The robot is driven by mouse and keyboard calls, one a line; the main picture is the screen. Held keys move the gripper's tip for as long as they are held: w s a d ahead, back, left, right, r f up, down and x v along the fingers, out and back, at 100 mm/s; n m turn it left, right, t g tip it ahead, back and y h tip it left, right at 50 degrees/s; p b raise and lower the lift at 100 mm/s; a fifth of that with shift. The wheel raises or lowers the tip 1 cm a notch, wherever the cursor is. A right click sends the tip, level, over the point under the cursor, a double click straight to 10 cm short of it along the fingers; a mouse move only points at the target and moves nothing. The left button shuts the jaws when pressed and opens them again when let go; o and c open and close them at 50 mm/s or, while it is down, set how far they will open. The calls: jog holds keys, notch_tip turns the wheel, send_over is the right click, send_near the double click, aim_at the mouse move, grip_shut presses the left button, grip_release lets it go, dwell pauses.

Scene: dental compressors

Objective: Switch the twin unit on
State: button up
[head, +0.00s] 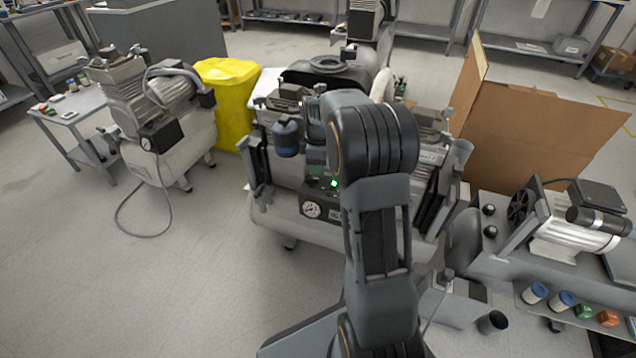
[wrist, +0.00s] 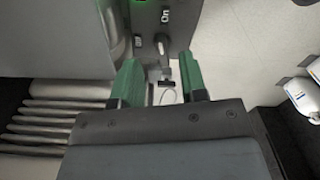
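The twin unit (head: 285,215) stands in the middle of the head view, partly hidden behind my arm. Its front panel has a round gauge (head: 311,210) and a glowing green light (head: 334,183). In the wrist view, a small grey lever switch (wrist: 161,46) sits on a grey panel (wrist: 149,20) beside the label "On". My gripper (wrist: 161,84) is open, with its two green fingers apart and nothing held between them. The lever lies just beyond the fingertips, between their lines. I cannot tell whether they touch it. The head view hides my gripper behind the arm.
Another compressor (head: 160,110) stands at left, near a yellow bin bag (head: 228,95). Brown cardboard (head: 540,130) stands behind at right. A bench at right carries a motor unit (head: 570,220) and several small containers. The floor (head: 190,270) at front left is clear.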

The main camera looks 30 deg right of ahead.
aim_at(312, 181)
jog(key=shift+f+b, duration=0.9)
jog(key=shift+f, duration=1.65)
jog(key=shift+c, duration=0.3)
grip_shut()
